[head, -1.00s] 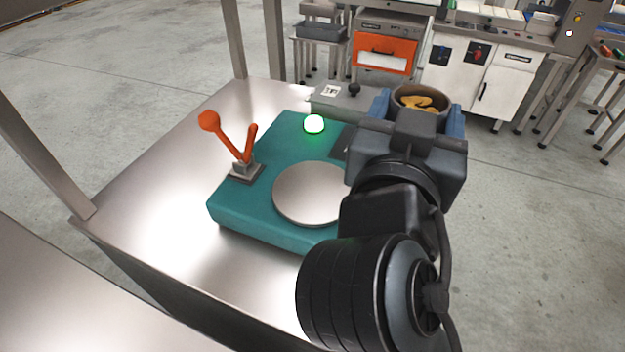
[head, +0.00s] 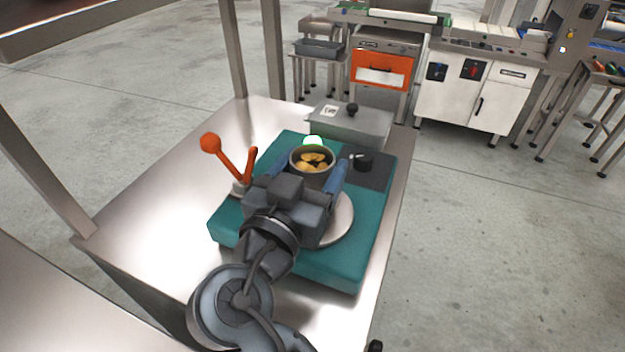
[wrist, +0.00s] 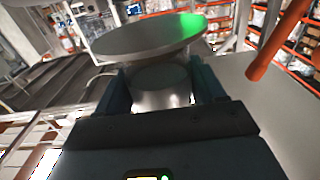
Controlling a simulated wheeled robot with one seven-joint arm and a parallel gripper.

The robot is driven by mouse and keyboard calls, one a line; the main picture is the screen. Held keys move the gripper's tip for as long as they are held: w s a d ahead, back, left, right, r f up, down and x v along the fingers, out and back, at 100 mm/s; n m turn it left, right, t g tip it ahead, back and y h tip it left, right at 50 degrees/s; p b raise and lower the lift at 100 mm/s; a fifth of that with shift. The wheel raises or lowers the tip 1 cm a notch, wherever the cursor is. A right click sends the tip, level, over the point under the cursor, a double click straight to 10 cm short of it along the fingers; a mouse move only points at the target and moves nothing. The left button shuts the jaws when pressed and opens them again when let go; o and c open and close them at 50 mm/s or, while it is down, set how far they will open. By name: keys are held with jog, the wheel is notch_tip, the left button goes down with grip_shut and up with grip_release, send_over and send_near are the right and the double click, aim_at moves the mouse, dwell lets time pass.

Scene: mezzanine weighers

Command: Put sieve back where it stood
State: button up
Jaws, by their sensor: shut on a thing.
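The sieve (head: 312,173) is a round grey vessel with yellow-brown pieces inside. My gripper (head: 308,168) is shut on it, with a blue finger on either side. In the head view it is over the back part of the teal weigher (head: 340,268), upright or nearly so. Its grey sides show between the fingers in the wrist view (wrist: 162,98). The round metal pan (head: 340,222) of the weigher is partly hidden by my gripper. I cannot tell whether the sieve touches anything below it.
A lit green lamp (head: 314,140) is just behind the sieve. A dark knob (head: 362,161) is to the right. A grey lidded box (head: 352,122) stands behind. The metal table (head: 165,225) is bare at left.

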aim_at(313, 186)
jog(key=shift+f, duration=1.4)
jog(key=shift+f+b, duration=0.25)
jog(key=shift+b, duration=0.15)
jog(key=o, duration=1.4)
jog(key=shift+r+p, duration=0.2)
jog(key=shift+p, duration=0.65)
